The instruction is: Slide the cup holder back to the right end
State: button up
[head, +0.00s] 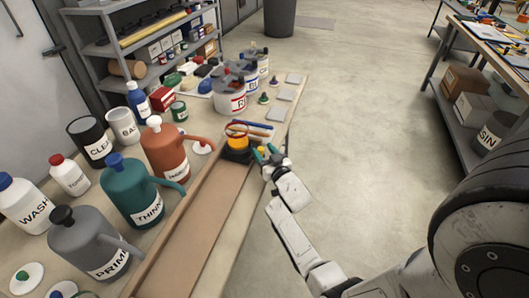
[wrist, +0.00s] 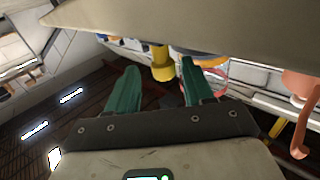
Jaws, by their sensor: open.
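The cup holder (head: 236,154) is a dark, low piece with an orange-yellow round part in it and a reddish ring above. It stands at the far end of a long brown tray or track (head: 205,215) on the bench. My gripper (head: 266,153), with green fingers, is just right of the cup holder at the bench edge. In the wrist view my gripper (wrist: 159,75) is open. A yellow post-like part (wrist: 162,64) shows beyond and between its fingertips; I cannot tell whether they touch it. The cup holder's far side is hidden.
Left of the track stand a rust-red jug (head: 165,155), a teal jug (head: 130,190) and a grey jug (head: 88,245). Pens (head: 250,129) and lidded grey pots (head: 230,96) lie beyond the cup holder. The track's near stretch is clear. Open floor (head: 350,110) lies to the right.

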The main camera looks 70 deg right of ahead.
jog(key=b+v, duration=0.1)
jog(key=v, duration=0.9)
jog(key=shift+s+a+b, duration=0.2)
jog(key=shift+s+b, duration=0.1)
